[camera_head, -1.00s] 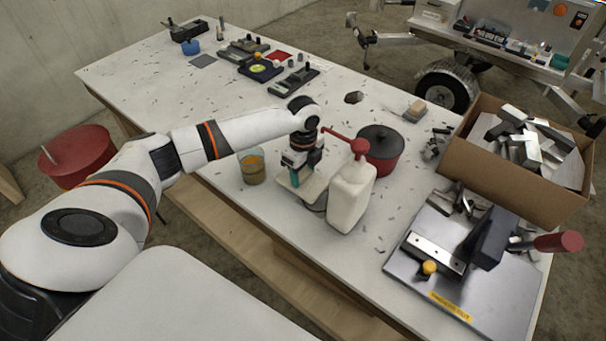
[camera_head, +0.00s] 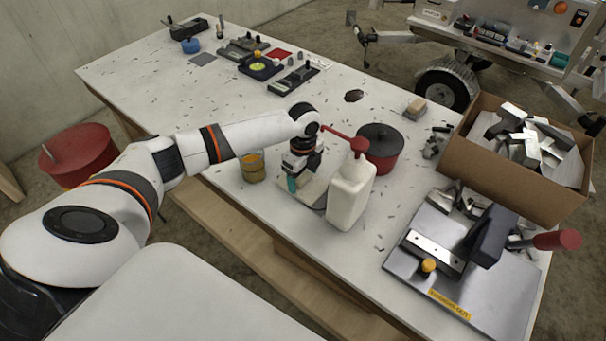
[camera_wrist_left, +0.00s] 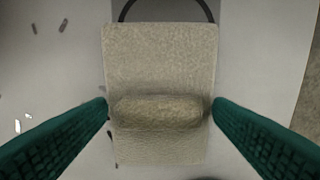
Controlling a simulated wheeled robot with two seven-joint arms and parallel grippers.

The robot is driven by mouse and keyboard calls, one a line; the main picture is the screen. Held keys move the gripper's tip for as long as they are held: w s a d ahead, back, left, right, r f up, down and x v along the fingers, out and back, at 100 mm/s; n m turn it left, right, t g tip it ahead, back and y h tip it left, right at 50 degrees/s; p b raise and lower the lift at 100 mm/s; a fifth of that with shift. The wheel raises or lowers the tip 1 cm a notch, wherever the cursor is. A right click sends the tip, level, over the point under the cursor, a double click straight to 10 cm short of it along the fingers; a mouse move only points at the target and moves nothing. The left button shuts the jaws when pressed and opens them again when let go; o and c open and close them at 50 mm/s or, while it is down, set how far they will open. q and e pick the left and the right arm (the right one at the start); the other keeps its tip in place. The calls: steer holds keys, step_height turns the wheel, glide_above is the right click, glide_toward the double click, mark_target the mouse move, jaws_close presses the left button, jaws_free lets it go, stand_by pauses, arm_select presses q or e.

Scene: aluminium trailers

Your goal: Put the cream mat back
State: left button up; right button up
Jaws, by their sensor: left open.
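The cream mat (camera_wrist_left: 160,60) lies below my left gripper, with a raised padded ridge across it. In the head view the mat (camera_head: 315,188) is partly hidden by the gripper and a white bottle. My left gripper (camera_wrist_left: 160,106) is open, its two teal fingers at either end of the ridge; I cannot tell whether they touch it. In the head view the gripper (camera_head: 298,181) points down at the mat, between a glass jar and the bottle. My right gripper is not in view.
The white pump bottle (camera_head: 349,195) stands close right of the gripper, a red pot (camera_head: 385,160) behind it. The yellow-filled jar (camera_head: 252,168) is close on the left. A cardboard box of metal offcuts (camera_head: 475,165) and a steel plate (camera_head: 405,268) occupy the right.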

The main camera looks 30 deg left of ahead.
mark_target(303, 178)
arm_select(q)
step_height(303, 178, up, 12)
steer(key=b, duration=0.1)
steer(key=shift+r, duration=0.15)
stand_by(0.7)
